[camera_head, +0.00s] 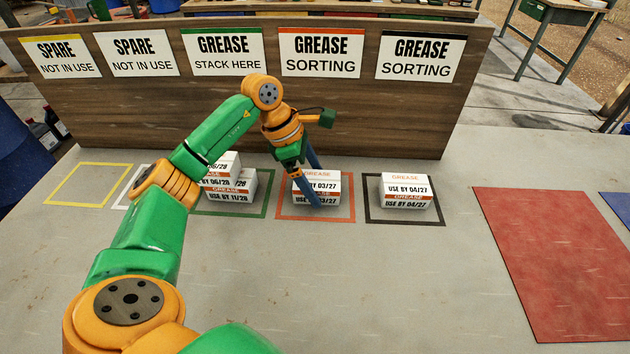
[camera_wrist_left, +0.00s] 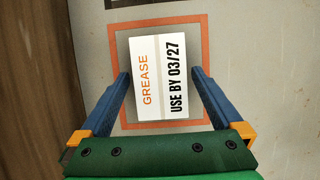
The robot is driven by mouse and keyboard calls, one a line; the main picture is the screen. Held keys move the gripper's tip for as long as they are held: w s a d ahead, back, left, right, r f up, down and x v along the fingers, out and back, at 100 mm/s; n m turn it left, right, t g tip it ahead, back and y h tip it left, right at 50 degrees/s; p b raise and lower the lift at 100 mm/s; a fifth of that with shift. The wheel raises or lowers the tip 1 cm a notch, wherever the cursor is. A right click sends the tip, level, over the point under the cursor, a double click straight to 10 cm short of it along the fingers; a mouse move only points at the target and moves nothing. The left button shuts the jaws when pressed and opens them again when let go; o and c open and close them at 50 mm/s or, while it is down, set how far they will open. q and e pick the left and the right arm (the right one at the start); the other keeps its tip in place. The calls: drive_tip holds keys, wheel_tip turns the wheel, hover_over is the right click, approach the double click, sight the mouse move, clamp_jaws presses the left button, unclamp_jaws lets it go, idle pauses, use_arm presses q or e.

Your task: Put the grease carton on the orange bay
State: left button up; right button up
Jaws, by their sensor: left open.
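My left gripper (camera_head: 316,186) is open over the orange bay (camera_head: 288,215), its blue fingers pointing down. In the left wrist view the fingertips (camera_wrist_left: 160,75) lie on either side of a white grease carton (camera_wrist_left: 158,85) marked USE BY 03/27, with narrow gaps beside it. My right gripper is not in view.
The green bay (camera_head: 262,205) holds several cartons (camera_head: 233,186), partly hidden by my arm. The yellow bay (camera_head: 82,185) is empty. A wooden sign board (camera_head: 300,118) stands behind; a red mat (camera_head: 556,262) lies right.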

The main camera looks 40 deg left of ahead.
use_arm(q)
drive_tip(key=p+v, duration=0.1)
drive_tip(key=v, duration=1)
drive_tip(key=shift+r, duration=0.1)
